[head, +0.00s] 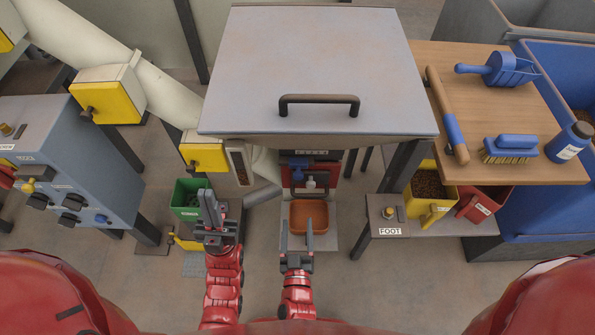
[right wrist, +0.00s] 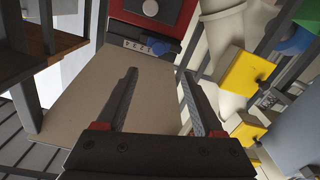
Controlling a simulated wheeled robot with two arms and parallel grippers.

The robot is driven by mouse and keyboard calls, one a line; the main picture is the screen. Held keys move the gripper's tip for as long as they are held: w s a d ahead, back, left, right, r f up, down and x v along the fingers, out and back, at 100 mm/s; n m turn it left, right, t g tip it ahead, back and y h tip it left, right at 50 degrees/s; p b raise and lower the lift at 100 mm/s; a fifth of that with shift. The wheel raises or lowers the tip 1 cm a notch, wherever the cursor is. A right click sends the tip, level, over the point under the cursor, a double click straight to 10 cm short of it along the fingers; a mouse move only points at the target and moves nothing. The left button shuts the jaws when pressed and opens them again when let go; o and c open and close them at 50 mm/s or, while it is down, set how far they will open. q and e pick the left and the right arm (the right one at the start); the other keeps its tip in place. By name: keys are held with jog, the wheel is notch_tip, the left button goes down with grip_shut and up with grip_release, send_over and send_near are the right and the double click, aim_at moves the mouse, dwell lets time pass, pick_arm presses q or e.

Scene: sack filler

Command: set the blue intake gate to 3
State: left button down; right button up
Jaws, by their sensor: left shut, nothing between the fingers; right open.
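A blue handle (head: 298,166), which looks like the blue intake gate, sits under the grey hopper on a dark and red front. A small marked strip (head: 312,152) is just above it; its marks are too small to read. In the right wrist view the blue part (right wrist: 158,47) shows beside a pale marked strip (right wrist: 146,46), beyond my fingertips. My right gripper (head: 296,226) is open and empty, below and apart from the blue handle; it also shows in the right wrist view (right wrist: 160,76). My left gripper (head: 210,208) is shut and empty, further left, by the green bin.
The hopper lid (head: 320,65) with its dark handle overhangs the blue part. An orange tray (head: 309,214) lies by my right fingers. A green bin (head: 188,190) and yellow box (head: 202,156) stand left. A pedestal marked FOOT (head: 388,216) and a wooden table (head: 500,110) are right.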

aim_at(299, 178)
jog(key=w+b, duration=0.6)
jog(key=w, duration=0.9)
jog(key=shift+w+d, duration=0.1)
jog(key=shift+w, duration=0.15)
jog(key=shift+w+r, duration=0.1)
jog(key=shift+w, duration=0.4)
grip_shut()
